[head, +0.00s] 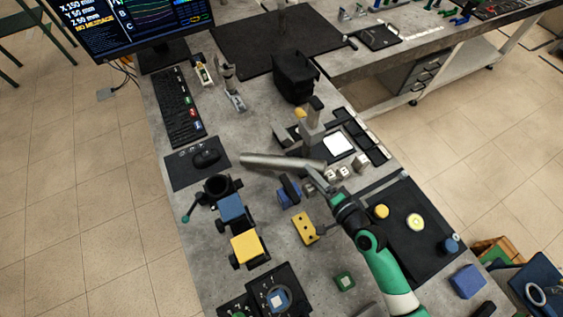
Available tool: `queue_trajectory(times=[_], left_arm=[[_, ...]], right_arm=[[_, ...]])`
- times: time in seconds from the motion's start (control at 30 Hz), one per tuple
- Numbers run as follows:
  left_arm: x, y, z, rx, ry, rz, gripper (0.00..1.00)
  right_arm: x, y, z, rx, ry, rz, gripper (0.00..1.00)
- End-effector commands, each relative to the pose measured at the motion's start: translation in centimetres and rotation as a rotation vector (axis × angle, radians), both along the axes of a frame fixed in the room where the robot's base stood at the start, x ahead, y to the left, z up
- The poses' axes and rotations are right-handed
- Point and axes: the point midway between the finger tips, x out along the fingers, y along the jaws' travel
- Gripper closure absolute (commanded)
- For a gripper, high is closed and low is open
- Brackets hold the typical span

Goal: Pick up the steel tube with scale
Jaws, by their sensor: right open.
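A grey steel tube (272,161) lies roughly level across the middle of the bench in the head view. I cannot make out scale marks on it. My right gripper (316,176) reaches in from the lower right, at the tube's right end. It is open, and its fingertips are small and partly merge with the tube, so I cannot tell whether they touch it. My left gripper is not in view.
A black round clamp (217,187) with a green-knobbed lever stands left of the tube. Blue (230,207) and yellow (246,246) blocks are in front of it. A black box (294,77) stands behind. A keyboard (179,107) and mouse (206,158) lie at left.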

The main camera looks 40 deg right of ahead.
Motion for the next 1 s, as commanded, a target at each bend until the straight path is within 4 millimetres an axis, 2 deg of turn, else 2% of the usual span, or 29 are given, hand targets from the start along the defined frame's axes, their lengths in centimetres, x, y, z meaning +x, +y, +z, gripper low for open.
queue_trajectory(times=[0.2,0.3,0.57,0.9,1.0], left_arm=[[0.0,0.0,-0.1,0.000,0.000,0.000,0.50],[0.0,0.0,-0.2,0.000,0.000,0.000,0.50],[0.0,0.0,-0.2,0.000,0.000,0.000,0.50],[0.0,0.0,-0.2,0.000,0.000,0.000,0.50],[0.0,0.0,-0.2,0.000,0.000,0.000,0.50]], right_arm=[[3.5,0.1,-0.6,-0.001,-0.003,0.003,0.34],[4.6,0.0,-0.9,-0.001,-0.001,0.002,0.34],[4.9,-0.1,-0.9,0.000,0.000,0.001,0.36],[4.9,-0.1,-0.9,0.000,-0.001,0.001,0.97],[4.9,-0.1,-0.9,0.000,-0.001,0.001,1.00]])
